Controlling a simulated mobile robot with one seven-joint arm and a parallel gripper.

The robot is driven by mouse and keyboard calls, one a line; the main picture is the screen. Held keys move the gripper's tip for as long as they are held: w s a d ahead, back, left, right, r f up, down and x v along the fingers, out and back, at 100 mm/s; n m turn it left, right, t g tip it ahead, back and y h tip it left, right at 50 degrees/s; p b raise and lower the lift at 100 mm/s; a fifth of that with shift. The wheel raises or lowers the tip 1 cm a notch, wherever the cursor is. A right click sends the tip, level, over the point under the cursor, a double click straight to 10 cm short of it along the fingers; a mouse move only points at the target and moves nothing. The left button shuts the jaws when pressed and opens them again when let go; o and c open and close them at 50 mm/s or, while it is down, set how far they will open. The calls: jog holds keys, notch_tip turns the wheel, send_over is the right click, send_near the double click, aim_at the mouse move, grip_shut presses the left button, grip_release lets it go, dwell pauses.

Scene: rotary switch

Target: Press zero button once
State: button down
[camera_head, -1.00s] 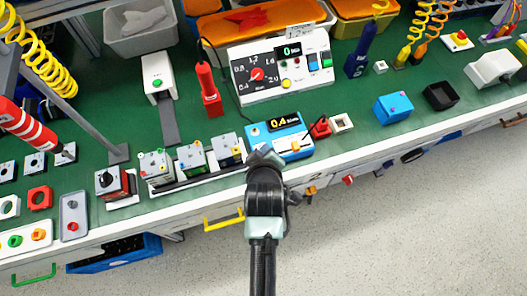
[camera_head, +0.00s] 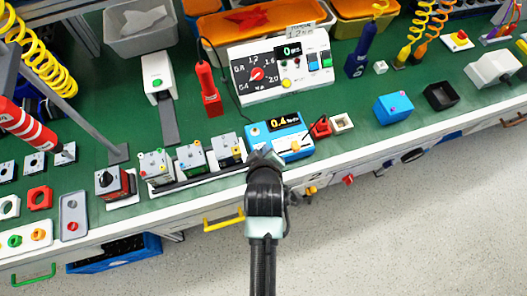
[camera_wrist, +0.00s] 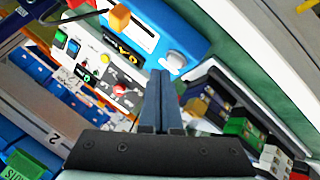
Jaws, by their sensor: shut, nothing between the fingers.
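A white control panel (camera_head: 280,70) stands behind a blue device (camera_head: 278,137). The panel has a red dial (camera_head: 257,74), a small display (camera_head: 289,50) and small coloured buttons. The blue device has a display reading about 0.4 (camera_head: 284,122). I cannot read which button is marked zero. My gripper (camera_head: 264,155) is at the front left corner of the blue device, shut and empty. In the wrist view my gripper's fingers (camera_wrist: 165,85) are together, below the blue device (camera_wrist: 180,25) and its grey knob (camera_wrist: 174,60). The panel's red dial (camera_wrist: 121,89) shows left of the fingers.
Several small switch modules (camera_head: 192,158) stand on a dark rail left of my gripper. A red connector (camera_head: 320,127) and a white square piece (camera_head: 342,123) sit right of the blue device. A red tool (camera_head: 208,92) stands behind.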

jog(key=shift+f, duration=0.3)
jog(key=shift+f+b, duration=0.3)
jog(key=shift+f, duration=0.15)
dwell(0.8)
jog(key=shift+r, duration=0.1)
jog(key=shift+r+p, duration=0.75)
jog(key=shift+p, duration=0.15)
notch_tip(320, 180, up, 5)
jog(key=p, duration=0.5)
jog(key=shift+r, duration=0.1)
dwell(0.4)
